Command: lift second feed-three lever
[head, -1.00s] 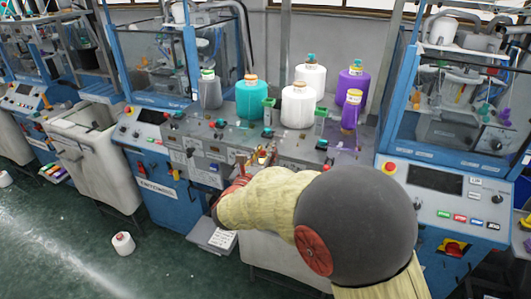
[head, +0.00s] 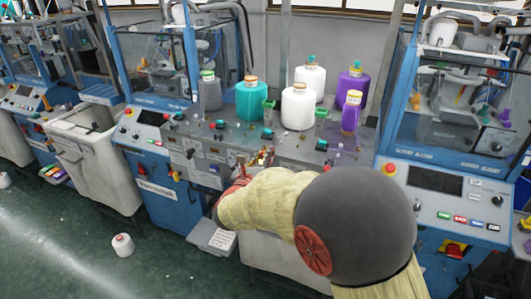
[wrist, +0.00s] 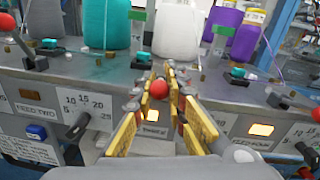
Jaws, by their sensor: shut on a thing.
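My gripper (wrist: 158,80), with yellow-padded fingers, reaches the front of the grey feed panel (wrist: 100,75). Its fingers are shut on a red ball knob (wrist: 159,89), a lever end in the middle of the wrist view. The lever's stem is hidden behind the knob and fingers. The label below it is mostly covered by the fingers, so its feed name cannot be read. A "FEED TWO" label (wrist: 37,108) shows to the left. In the head view my gripper (head: 262,158) is small at the panel edge, partly hidden by my arm.
Teal (head: 252,99), white (head: 298,107) and purple (head: 351,112) yarn cones stand behind on the panel. A blue machine cabinet (head: 440,200) is close on the right.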

